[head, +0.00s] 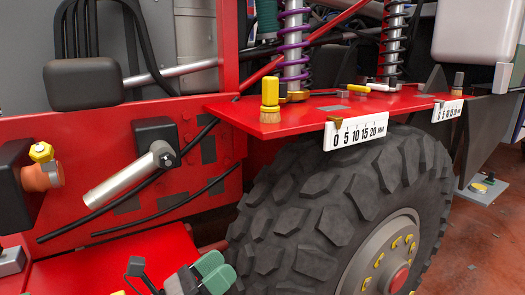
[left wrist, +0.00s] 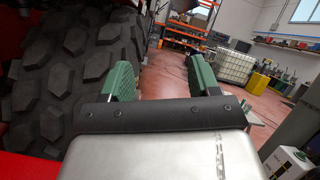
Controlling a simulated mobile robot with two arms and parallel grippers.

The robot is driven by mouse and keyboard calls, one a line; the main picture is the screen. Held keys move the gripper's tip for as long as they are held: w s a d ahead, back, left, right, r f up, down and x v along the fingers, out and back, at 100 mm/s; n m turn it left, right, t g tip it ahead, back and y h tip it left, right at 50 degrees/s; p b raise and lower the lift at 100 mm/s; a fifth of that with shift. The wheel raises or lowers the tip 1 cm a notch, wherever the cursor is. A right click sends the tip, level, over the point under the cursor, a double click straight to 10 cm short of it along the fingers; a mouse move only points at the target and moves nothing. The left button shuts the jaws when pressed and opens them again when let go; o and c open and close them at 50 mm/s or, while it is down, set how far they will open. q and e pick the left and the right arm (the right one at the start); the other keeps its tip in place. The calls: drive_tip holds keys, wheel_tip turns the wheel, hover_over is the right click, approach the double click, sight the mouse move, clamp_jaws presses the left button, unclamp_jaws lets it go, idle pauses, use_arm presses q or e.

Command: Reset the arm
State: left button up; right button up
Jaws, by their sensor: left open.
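My left gripper (head: 214,271) is at the bottom edge of the head view, low in front of the truck's large black tyre (head: 310,205). Its green fingers also show in the left wrist view (left wrist: 160,72), spread apart with nothing between them. The tyre (left wrist: 65,85) fills the left of that view, beside the left finger. Most of my left arm is cut off below the head view. My right gripper is in neither view.
A red fender shelf (head: 305,112) above the tyre carries a yellow-handled brush (head: 270,95) and a white scale plate (head: 357,130). A grey cylinder (head: 120,186) juts from the red side panel. In the wrist view, open reddish floor (left wrist: 165,80) lies beyond the fingers.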

use_arm(q)
drive_tip(key=s+a+f+n+t+y, duration=0.2)
drive_tip(key=a+f+n+y, duration=0.55)
drive_tip(key=n, duration=0.75)
drive_tip(key=s+a+f+n+t+y, duration=0.1)
drive_tip(key=a+f+n+y, duration=0.35)
drive_tip(key=n+y, duration=0.85)
drive_tip(key=s+f+n+g+h, duration=0.1)
drive_tip(key=s+f+n+g, duration=0.55)
drive_tip(key=s, duration=0.35)
drive_tip(key=s+f+n+g+h, duration=0.1)
drive_tip(key=s+f+n+g, duration=0.55)
drive_tip(key=s, duration=0.45)
wheel_tip(320, 180, down, 28)
drive_tip(key=s+a+f+g, duration=0.2)
drive_tip(key=s+a+f, duration=0.1)
drive_tip(key=s+f, duration=1.2)
drive_tip(key=shift+s+a+m, duration=0.2)
drive_tip(key=shift+s+m, duration=0.1)
drive_tip(key=shift+s, duration=0.5)
